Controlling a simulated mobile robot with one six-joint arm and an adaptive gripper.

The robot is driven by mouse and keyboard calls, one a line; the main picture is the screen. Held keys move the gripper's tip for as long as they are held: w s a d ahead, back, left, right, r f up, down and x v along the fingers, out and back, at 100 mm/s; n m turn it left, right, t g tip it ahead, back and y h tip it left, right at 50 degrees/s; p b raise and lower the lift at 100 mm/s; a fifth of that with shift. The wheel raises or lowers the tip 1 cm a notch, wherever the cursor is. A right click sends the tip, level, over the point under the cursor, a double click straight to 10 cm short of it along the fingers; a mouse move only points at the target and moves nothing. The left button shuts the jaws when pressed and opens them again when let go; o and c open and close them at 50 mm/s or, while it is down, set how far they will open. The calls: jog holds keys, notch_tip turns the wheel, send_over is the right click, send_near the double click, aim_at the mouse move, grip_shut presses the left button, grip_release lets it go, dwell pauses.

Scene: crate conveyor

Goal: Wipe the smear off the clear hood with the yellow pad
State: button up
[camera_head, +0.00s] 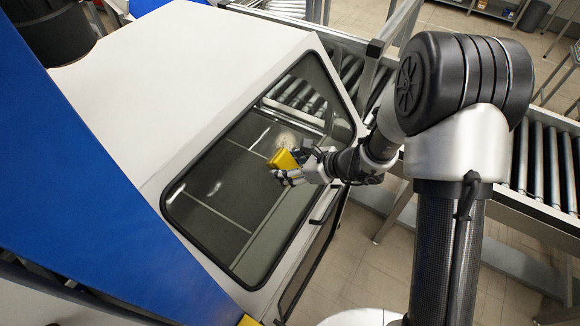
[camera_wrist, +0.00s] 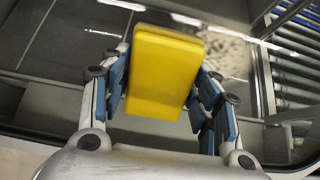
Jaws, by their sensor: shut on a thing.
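The clear hood (camera_head: 228,200) is a dark-framed window panel set in a white housing, in the middle of the head view. A pale, speckled smear (camera_head: 287,139) lies on its upper part; in the wrist view the smear (camera_wrist: 226,45) shows just behind the pad, at its upper right. My gripper (camera_head: 291,165) is shut on the yellow pad (camera_head: 283,159), over the hood beside the smear's lower edge. In the wrist view the pad (camera_wrist: 165,75) sits between the two blue-lined fingers. I cannot tell whether the pad touches the hood.
A roller conveyor (camera_head: 540,160) runs behind and to the right of the housing. The white housing (camera_head: 190,75) surrounds the hood, with a handle bar (camera_head: 325,207) on its right side. A large blue panel (camera_head: 85,190) stands at the left. The hood's lower left is clear.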

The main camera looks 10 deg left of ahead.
jog(key=shift+w+d+r+p, duration=0.15)
jog(key=shift+w+d, duration=0.2)
jog(key=shift+w, duration=0.5)
jog(key=shift+w+d+f+p, duration=0.15)
jog(key=shift+w+d, duration=0.15)
jog(key=shift+w, duration=0.5)
jog(key=shift+w+d, duration=0.4)
jog(key=shift+w, duration=0.8)
jog(key=shift+w+d, duration=0.4)
jog(key=shift+w, duration=0.75)
jog(key=shift+w+d, duration=0.4)
jog(key=shift+w, duration=0.8)
jog(key=shift+a+f, duration=0.1)
